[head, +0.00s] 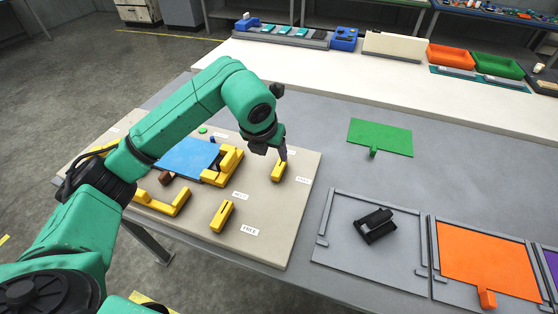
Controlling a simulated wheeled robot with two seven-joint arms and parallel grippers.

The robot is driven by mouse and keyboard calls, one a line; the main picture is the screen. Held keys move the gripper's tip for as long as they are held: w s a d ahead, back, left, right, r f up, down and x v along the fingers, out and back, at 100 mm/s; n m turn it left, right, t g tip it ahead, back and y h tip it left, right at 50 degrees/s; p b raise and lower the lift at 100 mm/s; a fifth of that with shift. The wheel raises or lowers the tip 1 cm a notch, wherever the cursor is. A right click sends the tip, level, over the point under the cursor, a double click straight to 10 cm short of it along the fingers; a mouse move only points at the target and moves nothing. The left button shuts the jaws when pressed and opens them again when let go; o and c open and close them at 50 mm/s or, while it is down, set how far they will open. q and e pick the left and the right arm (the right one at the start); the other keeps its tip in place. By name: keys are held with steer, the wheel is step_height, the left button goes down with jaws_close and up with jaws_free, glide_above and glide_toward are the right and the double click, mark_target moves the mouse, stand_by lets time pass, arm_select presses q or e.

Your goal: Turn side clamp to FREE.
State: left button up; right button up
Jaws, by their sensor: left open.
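A beige board (290,225) lies on the grey table and carries yellow fixtures. One yellow block (278,172) stands on the board's right part, with small white labels beside it that are too small to read. A second yellow block (222,216) stands nearer the front, just left of a white FREE label (249,230). I cannot tell for sure which block is the side clamp. My left gripper (283,157) points down at the far yellow block, its open fingers at the block's top; contact is unclear. My right gripper is out of view.
A blue plate (186,157) lies on the board by a yellow bracket (230,163), partly behind my left arm. Right of the board are a green plate (380,136), a grey frame (330,252) with a black part (376,226), and an orange plate (485,262).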

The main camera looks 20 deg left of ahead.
mark_target(278, 168)
arm_select(q)
steer(key=p+x, duration=0.2)
steer(key=x, duration=0.8)
steer(key=shift+w+f, duration=0.35)
steer(key=shift+f, duration=0.35)
jaws_close()
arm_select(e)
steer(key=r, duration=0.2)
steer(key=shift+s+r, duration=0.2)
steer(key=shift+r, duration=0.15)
